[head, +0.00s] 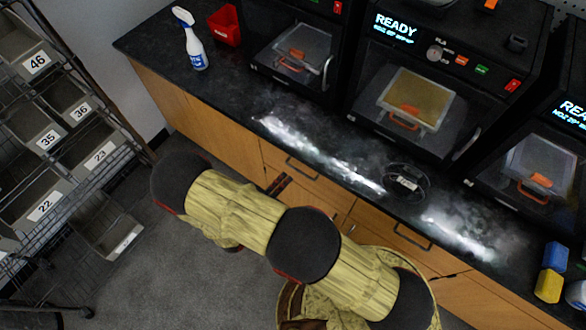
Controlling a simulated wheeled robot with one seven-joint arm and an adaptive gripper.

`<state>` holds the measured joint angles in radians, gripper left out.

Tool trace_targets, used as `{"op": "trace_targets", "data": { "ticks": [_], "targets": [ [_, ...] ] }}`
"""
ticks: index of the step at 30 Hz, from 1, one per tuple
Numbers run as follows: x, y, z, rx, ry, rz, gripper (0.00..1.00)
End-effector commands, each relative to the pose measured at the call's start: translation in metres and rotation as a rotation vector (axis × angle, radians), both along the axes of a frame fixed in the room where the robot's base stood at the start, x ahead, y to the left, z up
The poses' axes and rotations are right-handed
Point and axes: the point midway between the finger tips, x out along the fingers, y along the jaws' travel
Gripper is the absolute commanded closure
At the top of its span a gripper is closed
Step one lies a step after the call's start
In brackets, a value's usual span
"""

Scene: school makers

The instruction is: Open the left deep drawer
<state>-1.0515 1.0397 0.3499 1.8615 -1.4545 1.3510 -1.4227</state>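The wooden cabinet front (210,113) runs under the black counter. A left drawer front (325,188) has a dark bar handle (302,168) and looks closed. A second drawer with a bar handle (412,238) is to its right and also looks closed. The cabinet front below the left drawer is mostly hidden behind my arm, so I cannot make out a deep drawer or its handle there. My gripper (278,185) shows only as dark reddish-brown finger parts close to the cabinet front, left of and below the left handle. Whether it touches anything is unclear.
Several 3D printers (420,85) stand on the black counter (240,88), with a spray bottle (190,40), a red bin (225,24) and a black coil (405,183). A wire rack with numbered bins (45,190) stands at left. Grey floor (180,265) is clear between rack and cabinet.

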Motion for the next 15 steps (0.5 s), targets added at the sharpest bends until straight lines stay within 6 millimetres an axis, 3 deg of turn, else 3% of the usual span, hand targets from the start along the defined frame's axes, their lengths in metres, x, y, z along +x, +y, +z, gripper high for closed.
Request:
{"op": "trace_targets", "data": {
  "ticks": [5, 15],
  "targets": [
    [0.006, -0.006, -0.002, -0.034, 0.024, 0.005, 0.86],
    [0.043, -0.036, -0.012, -0.031, 0.023, 0.001, 0.86]
  ]
}}
